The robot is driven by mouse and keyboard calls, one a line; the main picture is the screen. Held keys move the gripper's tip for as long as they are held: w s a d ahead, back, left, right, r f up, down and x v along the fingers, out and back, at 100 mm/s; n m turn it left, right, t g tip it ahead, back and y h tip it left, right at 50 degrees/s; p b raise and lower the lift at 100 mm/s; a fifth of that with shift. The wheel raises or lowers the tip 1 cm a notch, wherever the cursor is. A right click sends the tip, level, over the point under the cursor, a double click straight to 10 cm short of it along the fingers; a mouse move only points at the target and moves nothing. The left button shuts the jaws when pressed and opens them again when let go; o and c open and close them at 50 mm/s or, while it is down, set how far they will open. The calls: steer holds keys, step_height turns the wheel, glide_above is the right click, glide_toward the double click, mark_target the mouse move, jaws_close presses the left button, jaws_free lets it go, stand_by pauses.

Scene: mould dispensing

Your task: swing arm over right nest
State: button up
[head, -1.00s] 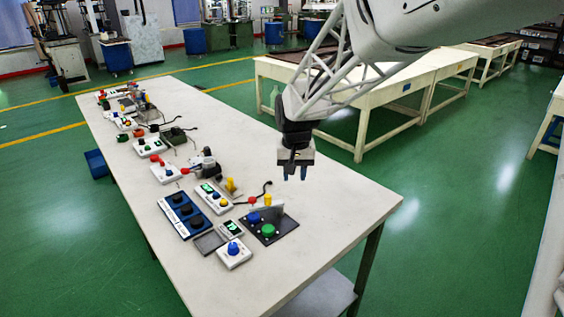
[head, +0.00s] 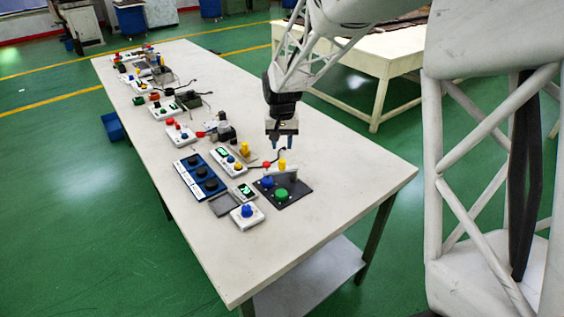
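A small dark plate (head: 297,202) lies on the table and carries a blue round part (head: 267,182) on its left and a green round part (head: 281,194) on its right. A grey bar (head: 288,178) with a yellow knob (head: 282,165) stands at the plate's back edge. I cannot tell for sure which parts are the swing arm and the right nest. My gripper (head: 278,141) points down with its two fingers apart and nothing between them. In the picture it is just above the yellow knob, apart from it; its exact height is unclear.
Left of the plate are a small green-display box (head: 243,191), a white box with a blue knob (head: 246,216) and a blue panel with black knobs (head: 201,179). More devices run along the table's far left. The table's right side (head: 340,180) is clear.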

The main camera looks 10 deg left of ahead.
mark_target(282, 160)
steer(key=shift+f, duration=0.1)
steer(key=shift+f, duration=3.8)
jaws_close()
